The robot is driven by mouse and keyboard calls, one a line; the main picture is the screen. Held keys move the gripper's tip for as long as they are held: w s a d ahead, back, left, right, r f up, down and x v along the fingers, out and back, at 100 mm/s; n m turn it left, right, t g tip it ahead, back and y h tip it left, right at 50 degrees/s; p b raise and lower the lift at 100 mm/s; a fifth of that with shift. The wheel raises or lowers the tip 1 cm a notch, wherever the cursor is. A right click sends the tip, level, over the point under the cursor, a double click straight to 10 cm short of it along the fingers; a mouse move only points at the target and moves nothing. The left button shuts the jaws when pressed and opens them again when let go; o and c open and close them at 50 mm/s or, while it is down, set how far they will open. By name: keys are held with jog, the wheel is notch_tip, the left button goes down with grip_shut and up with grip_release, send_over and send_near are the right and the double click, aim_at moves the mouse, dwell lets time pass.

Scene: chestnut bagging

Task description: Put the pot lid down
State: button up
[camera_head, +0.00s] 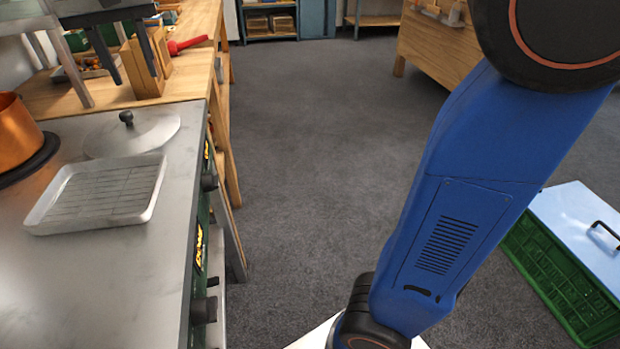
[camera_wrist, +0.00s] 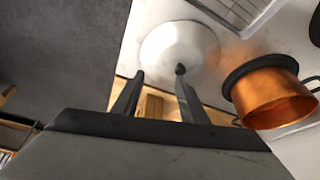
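The pot lid (camera_head: 150,135) is a pale metal disc with a dark knob and lies flat on the steel stove top, behind the tray. It also shows in the wrist view (camera_wrist: 165,45), where its knob is close to the tip of the right-hand finger. My gripper (camera_head: 136,80) is open, with its two dark fingers apart and nothing between them. In the wrist view my gripper (camera_wrist: 159,75) reaches toward the lid's near edge. In the head view the fingertips appear beyond and above the lid, clear of the knob.
A copper pot (camera_head: 16,138) stands on a dark burner at the left. A metal tray with a wire rack (camera_head: 148,204) lies in front of the lid. A wooden bench (camera_head: 188,88) adjoins the stove. A green crate with a blue lid (camera_head: 575,215) is at right; the middle floor is clear.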

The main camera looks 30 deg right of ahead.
jog(key=s+d+f, duration=0.5)
jog(key=d, duration=0.3)
jog(key=s+d+f, duration=0.5)
jog(key=d, duration=0.3)
jog(key=s+d+f, duration=0.4)
jog(key=s+f, duration=0.3)
jog(key=f, duration=0.1)
jog(key=s+d+f, duration=0.5)
jog(key=s+f, duration=0.2)
jog(key=f, duration=0.1)
jog(key=shift+n, duration=0.4)
jog(key=shift+f, duration=0.1)
